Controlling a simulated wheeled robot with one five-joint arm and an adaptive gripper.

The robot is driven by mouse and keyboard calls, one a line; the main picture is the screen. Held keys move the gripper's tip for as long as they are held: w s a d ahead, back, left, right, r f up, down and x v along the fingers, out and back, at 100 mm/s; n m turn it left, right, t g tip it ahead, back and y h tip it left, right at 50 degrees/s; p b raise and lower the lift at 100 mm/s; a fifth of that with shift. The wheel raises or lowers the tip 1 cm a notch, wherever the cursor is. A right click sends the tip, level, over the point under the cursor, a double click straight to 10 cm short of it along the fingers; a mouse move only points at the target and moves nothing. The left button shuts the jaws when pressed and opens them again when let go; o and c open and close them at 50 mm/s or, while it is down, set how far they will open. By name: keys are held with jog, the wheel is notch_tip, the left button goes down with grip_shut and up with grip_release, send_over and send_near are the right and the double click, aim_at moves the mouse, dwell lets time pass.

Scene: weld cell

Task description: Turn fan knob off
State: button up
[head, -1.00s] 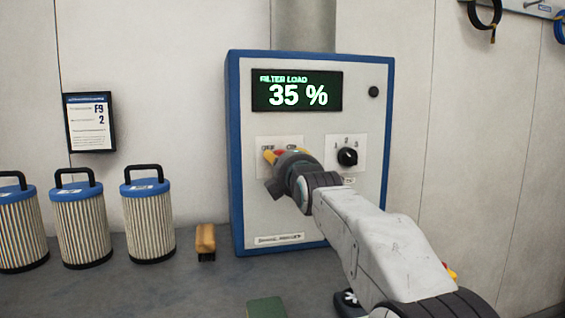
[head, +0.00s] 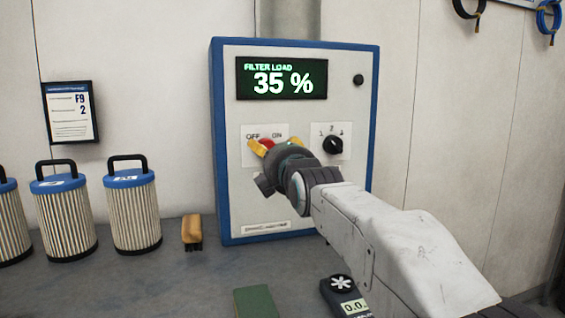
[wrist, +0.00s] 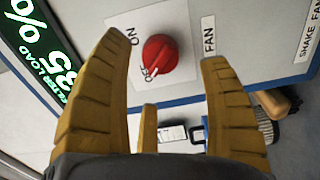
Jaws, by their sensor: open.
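My gripper (wrist: 165,49) has yellow ribbed fingers spread apart, one to each side of the knob in the wrist view and a third below. It looks empty, and a gap shows between fingers and knob. In the head view my gripper (head: 276,147) is right in front of the knob plate, hiding its lower part.
The blue-edged control box (head: 217,150) has a display (head: 282,78) reading FILTER LOAD 35 % and a black selector knob (head: 333,145) close right of my gripper. Filter cartridges (head: 131,210), a brush (head: 192,232), a green block (head: 256,302) and a meter (head: 345,297) stand on the bench.

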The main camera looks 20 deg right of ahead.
jog(key=s, duration=0.6)
jog(key=shift+s, duration=0.3)
jog(key=shift+s, duration=0.1)
jog(key=s+f+m+g+p, duration=0.4)
jog(key=s+m+p, duration=0.2)
jog(key=s, duration=0.4)
jog(key=s+f+m+g+p, duration=0.4)
jog(key=s+m+g+p, duration=0.1)
jog(key=s+p, duration=0.4)
jog(key=s+f+m+g+p, duration=0.4)
jog(key=s+m+p, duration=0.3)
jog(key=s, duration=0.3)
jog(key=shift+s+f+g, duration=0.25)
jog(key=shift+s+g, duration=0.15)
jog(key=shift+g, duration=0.3)
jog(key=shift+a, duration=0.1)
